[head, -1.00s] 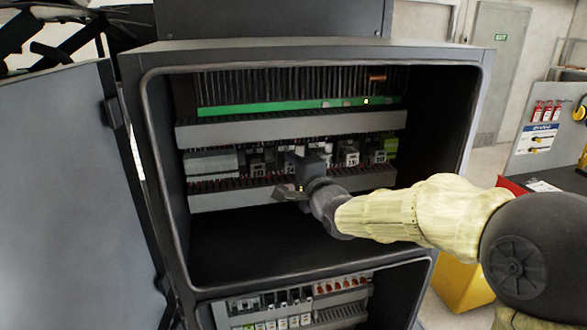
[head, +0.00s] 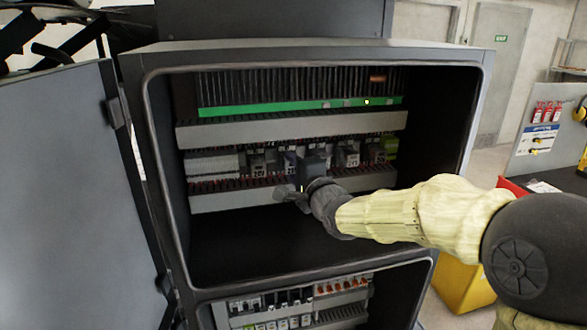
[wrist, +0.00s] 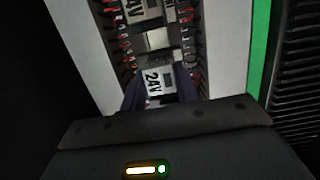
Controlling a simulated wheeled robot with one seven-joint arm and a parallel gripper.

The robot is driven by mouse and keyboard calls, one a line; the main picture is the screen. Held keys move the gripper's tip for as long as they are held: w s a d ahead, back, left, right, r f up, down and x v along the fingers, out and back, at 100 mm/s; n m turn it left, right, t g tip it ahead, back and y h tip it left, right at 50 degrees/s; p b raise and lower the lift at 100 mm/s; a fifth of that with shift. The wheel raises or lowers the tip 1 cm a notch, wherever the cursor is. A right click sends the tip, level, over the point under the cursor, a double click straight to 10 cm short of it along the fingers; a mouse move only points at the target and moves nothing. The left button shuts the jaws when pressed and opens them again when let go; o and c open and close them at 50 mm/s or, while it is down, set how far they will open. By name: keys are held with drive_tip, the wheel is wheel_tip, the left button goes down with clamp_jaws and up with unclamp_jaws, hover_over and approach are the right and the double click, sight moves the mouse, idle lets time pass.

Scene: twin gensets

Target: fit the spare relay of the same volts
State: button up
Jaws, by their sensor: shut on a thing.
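My gripper (wrist: 160,97) is shut on a relay (wrist: 153,82) with a pale face marked 24V. In the wrist view the relay sits between the dark fingers, in line with the row of relays. I cannot tell whether it is fully seated. Beyond it is a grey, bare-looking gap (wrist: 156,39), then another pale relay (wrist: 139,10) whose label is partly cut off. In the head view my gripper (head: 302,170) reaches into the open cabinet at the middle row of relays (head: 346,156) and hides part of that row. The held relay is hidden there.
Grey wire ducts (head: 290,127) run above and below the relay row, with red-tipped wires along it. A green strip (head: 300,106) lies higher up. The cabinet door (head: 65,190) stands open at left. A lower compartment (head: 290,306) holds breakers. The cabinet floor below the gripper is clear.

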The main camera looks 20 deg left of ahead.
idle(0.7)
drive_tip(key=o, duration=1.1)
drive_tip(key=b+v, duration=0.3)
drive_tip(key=v, duration=1.4)
drive_tip(key=shift+d, duration=0.15)
